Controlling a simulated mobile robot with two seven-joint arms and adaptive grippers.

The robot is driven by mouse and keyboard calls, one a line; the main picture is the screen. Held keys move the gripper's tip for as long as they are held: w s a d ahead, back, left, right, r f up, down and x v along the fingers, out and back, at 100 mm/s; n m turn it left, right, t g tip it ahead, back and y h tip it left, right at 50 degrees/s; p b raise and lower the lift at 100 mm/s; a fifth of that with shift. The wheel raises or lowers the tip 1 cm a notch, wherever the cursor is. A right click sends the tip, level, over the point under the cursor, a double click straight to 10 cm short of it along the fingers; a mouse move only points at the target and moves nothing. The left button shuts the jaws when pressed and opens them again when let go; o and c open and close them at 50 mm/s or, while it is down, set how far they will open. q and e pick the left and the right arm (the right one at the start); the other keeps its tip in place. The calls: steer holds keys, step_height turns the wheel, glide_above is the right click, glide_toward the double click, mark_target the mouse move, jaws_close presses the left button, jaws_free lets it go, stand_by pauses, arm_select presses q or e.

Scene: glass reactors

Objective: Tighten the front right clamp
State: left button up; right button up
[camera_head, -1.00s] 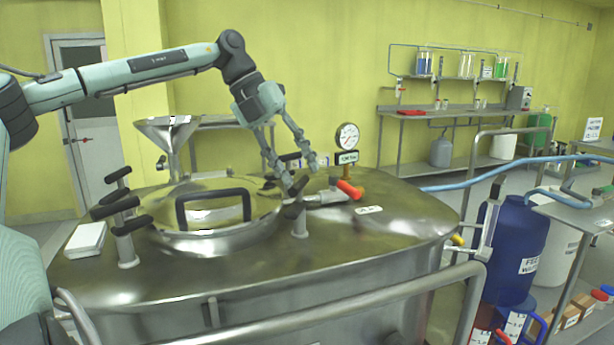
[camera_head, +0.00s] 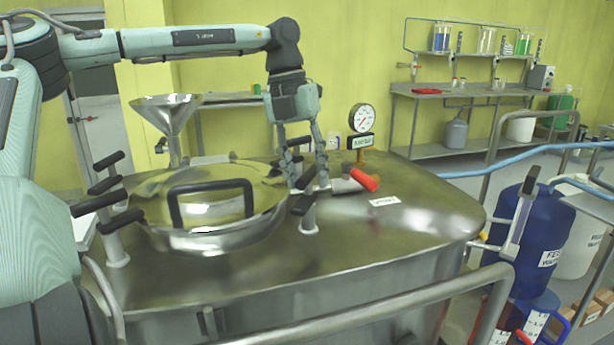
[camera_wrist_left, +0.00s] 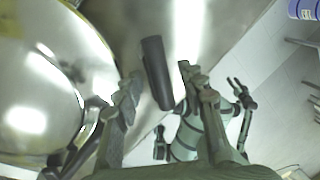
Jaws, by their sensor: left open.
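The front right clamp (camera_head: 309,216) stands at the right of the round steel lid, a pale upright post with black grips. My left gripper (camera_head: 310,183) points down just above and behind it, its fingers spread. In the left wrist view one black clamp grip (camera_wrist_left: 157,72) lies in the gap of my left gripper (camera_wrist_left: 158,88), seen from above with room on both sides. No contact is visible. The lid (camera_head: 210,232) is shut, with a black loop handle. Part of another teal arm of mine with dark fingers (camera_wrist_left: 240,95) shows lower in the wrist view; its jaw state is unclear.
A red-handled valve (camera_head: 364,180) and a pressure gauge (camera_head: 362,118) stand just behind the clamp. A steel funnel (camera_head: 167,112) and more black-handled clamps (camera_head: 122,219) are at left. A steel rail (camera_head: 400,312) crosses in front.

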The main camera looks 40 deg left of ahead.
arm_select(q)
steer(key=shift+w+f, duration=0.1)
steer(key=shift+f, duration=0.35)
steer(key=shift+c, duration=0.5)
jaws_close()
